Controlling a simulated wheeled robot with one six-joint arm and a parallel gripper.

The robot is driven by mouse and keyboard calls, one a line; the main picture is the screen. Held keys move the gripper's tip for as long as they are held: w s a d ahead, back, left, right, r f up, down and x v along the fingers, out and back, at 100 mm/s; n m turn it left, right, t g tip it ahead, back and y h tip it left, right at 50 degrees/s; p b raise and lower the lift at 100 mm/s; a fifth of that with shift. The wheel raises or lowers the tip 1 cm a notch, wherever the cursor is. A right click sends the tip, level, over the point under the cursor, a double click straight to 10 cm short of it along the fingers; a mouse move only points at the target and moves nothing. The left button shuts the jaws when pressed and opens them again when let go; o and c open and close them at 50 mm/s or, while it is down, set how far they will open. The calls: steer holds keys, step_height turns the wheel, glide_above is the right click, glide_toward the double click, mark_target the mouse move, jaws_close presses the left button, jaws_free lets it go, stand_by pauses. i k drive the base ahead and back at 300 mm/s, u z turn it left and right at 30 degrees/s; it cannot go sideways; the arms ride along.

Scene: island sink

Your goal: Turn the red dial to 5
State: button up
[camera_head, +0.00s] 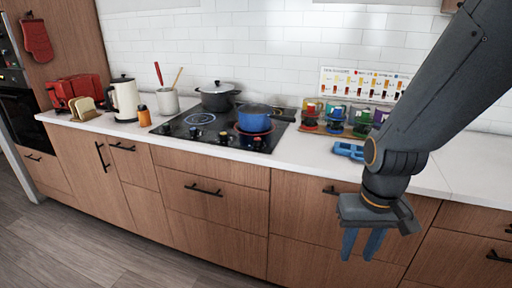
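A row of small dials (222,137) stands along the front edge of the black cooktop (175,128). They are too small here for me to tell surely which is red, or to read any numbers or setting. My gripper (360,245) hangs in front of the counter at the right, well away from the dials. Its two blue fingers point down with a gap between them, and nothing is held.
A blue pan (254,119) and a dark pot (215,98) stand on the cooktop. Coloured cups (362,122) and a blue item (348,150) lie right. Floor in front is clear.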

mark_target(257, 142)
steer(key=u, duration=0.3)
steer(key=i, duration=0.9)
steer(key=z, duration=0.15)
